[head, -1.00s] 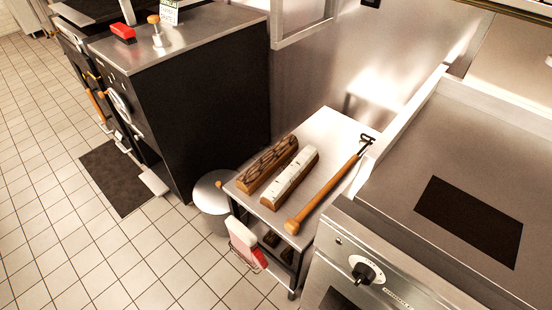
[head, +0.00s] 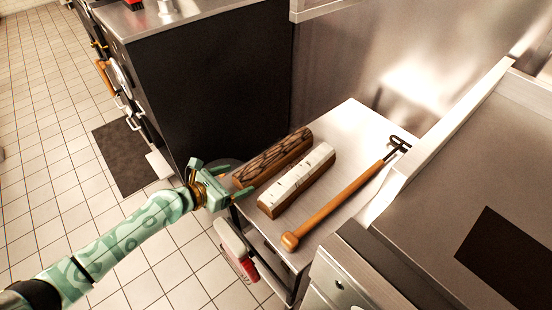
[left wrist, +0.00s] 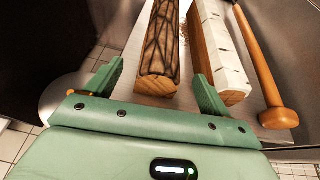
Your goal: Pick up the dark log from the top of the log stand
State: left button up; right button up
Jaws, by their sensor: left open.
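The dark log (head: 273,158), with a cracked brown bark pattern, lies on the steel top of the log stand (head: 345,130). A white birch log (head: 298,180) lies just to its right. My left gripper (head: 240,185) is at the near end of the dark log. In the left wrist view its green fingers (left wrist: 157,90) are open, one on each side of the dark log's cut end (left wrist: 158,84). The right finger reaches into the gap beside the white log (left wrist: 218,50). I cannot tell whether either finger touches a log. My right gripper is not in view.
A poker with a wooden handle (head: 335,211) lies right of the white log. A white and red item (head: 238,250) hangs on the stand's front. A black cabinet (head: 210,90) stands at left, a steel counter (head: 440,180) at right.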

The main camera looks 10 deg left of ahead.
aim_at(250, 174)
pick_arm(q)
jog(key=shift+w+d+f, duration=0.35)
jog(key=shift+w+d, duration=0.05)
jog(key=shift+w, duration=0.1)
jog(key=b+x, duration=0.2)
jog(key=x, duration=0.1)
jog(key=shift+s+a+f, duration=0.1)
jog(key=shift+f, duration=0.1)
jog(key=shift+b+x, duration=0.35)
jog(key=shift+x, duration=0.55)
jog(key=shift+r, duration=0.3)
jog(key=shift+c, duration=0.6)
jog(key=c, duration=1.5)
jog(key=shift+r, duration=0.15)
pick_arm(e)
jog(key=shift+s+d+f, duration=0.15)
jog(key=shift+d+f, duration=0.65)
jog(key=shift+f, duration=0.15)
